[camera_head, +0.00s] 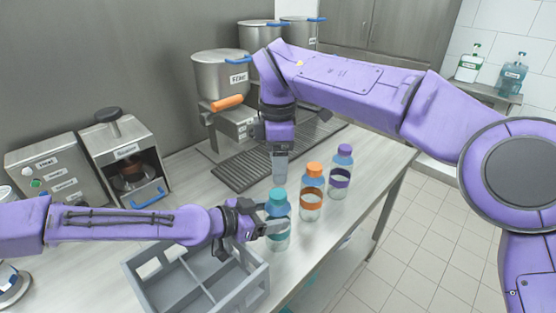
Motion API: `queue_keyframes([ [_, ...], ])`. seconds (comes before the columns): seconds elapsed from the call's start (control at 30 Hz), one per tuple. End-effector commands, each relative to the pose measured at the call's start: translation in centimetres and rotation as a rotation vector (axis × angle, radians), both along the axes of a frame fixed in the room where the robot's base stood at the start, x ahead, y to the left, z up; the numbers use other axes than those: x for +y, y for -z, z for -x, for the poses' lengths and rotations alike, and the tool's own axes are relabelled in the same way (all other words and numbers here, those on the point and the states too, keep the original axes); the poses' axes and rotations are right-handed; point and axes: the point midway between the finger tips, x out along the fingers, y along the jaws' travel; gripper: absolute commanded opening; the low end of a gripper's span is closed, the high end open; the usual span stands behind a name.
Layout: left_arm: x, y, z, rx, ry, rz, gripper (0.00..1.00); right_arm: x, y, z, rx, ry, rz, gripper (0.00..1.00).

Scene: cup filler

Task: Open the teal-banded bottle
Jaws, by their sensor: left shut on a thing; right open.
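The teal-banded bottle (280,238) stands upright near the front edge of the counter, with its teal cap (277,195) on top. My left gripper (275,228) comes from the left and is shut on the bottle's body below the cap, partly hiding it. My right gripper (280,178) points straight down and is open. Its fingertips show just above the teal cap in the picture, with nothing visible between them. I cannot tell whether they are directly over the cap or a little behind it.
An orange-capped bottle (312,198) and a purple-capped bottle (341,178) stand to the right of the teal one. A grey divided crate (152,290) sits below my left arm. Behind are a dark drip grate (240,175) and a metal filler tank (215,78).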

Motion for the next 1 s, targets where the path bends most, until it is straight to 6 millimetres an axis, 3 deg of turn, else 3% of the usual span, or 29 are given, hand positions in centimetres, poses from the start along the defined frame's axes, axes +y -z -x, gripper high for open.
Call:
queue_keyframes([
  [0.17, 0.0, 0.0, 0.0, 0.000, 0.000, 0.000, 0.00, 0.0, 0.6, 0.0, 0.002, 0.093, 0.002, 0.66],
  [0.6, 0.0, 0.0, 0.0, 0.000, 0.000, 0.000, 0.00, 0.0, 7.5, 0.0, 0.001, 0.093, 0.000, 0.66],
  [0.9, 0.0, 0.0, 0.0, 0.000, 0.000, 0.000, 0.00, 0.0, 8.0, 0.0, 0.000, 0.092, 0.000, 0.66],
  [0.97, 0.0, 0.0, 0.0, 0.000, 0.000, 0.000, 0.00, 0.0, 8.0, 0.0, 0.000, 0.092, 0.000, 0.50],
  [1.0, 0.0, 0.0, 0.0, 0.000, 0.000, 0.000, 0.00, 0.0, 8.0, 0.0, 0.000, 0.092, 0.000, 0.37],
])
